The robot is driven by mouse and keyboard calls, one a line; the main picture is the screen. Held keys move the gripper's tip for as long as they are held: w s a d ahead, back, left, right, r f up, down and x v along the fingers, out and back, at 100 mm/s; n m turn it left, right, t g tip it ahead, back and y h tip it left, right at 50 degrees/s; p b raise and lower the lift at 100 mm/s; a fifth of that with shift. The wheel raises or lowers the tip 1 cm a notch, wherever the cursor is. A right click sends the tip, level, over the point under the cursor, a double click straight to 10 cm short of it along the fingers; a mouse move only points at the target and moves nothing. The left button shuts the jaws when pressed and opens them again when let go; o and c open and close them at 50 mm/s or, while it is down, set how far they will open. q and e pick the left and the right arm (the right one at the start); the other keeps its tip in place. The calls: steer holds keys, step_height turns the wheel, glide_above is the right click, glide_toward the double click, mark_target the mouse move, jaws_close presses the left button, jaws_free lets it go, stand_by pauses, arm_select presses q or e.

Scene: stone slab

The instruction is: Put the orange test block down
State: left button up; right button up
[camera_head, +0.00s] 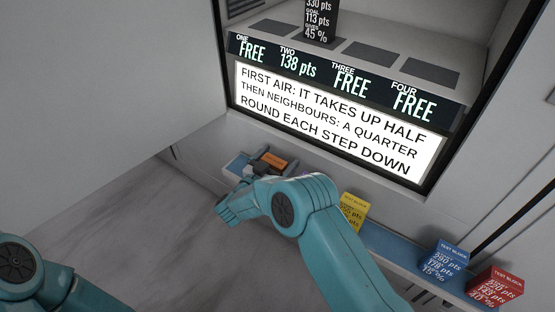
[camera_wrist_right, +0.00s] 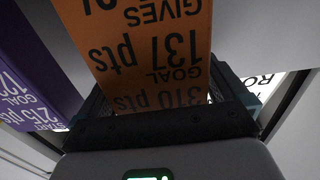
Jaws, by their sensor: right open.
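The orange test block (camera_head: 272,161) lies at the far end of my right arm in the head view, over or on the left end of the blue ledge. In the right wrist view the orange block (camera_wrist_right: 150,55) stands between the fingers of my right gripper (camera_wrist_right: 160,90), its printed text upside down. The right gripper is open around it; I cannot tell whether a finger touches it. In the head view the right gripper (camera_head: 262,168) is partly hidden by its own wrist. My left arm shows at the lower left, but its gripper is out of view.
A blue ledge (camera_head: 390,241) runs below the lit sign (camera_head: 330,115). It bears a yellow block (camera_head: 353,209), a blue block (camera_head: 447,258) and a red block (camera_head: 495,286). A purple block (camera_wrist_right: 30,85) stands close beside the orange one. A black block (camera_head: 319,22) stands in the cabinet above.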

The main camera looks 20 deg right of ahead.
steer(key=p+v, duration=0.2)
steer(key=v, duration=1)
steer(key=shift+s+a+r, duration=0.1)
steer(key=shift+s, duration=0.05)
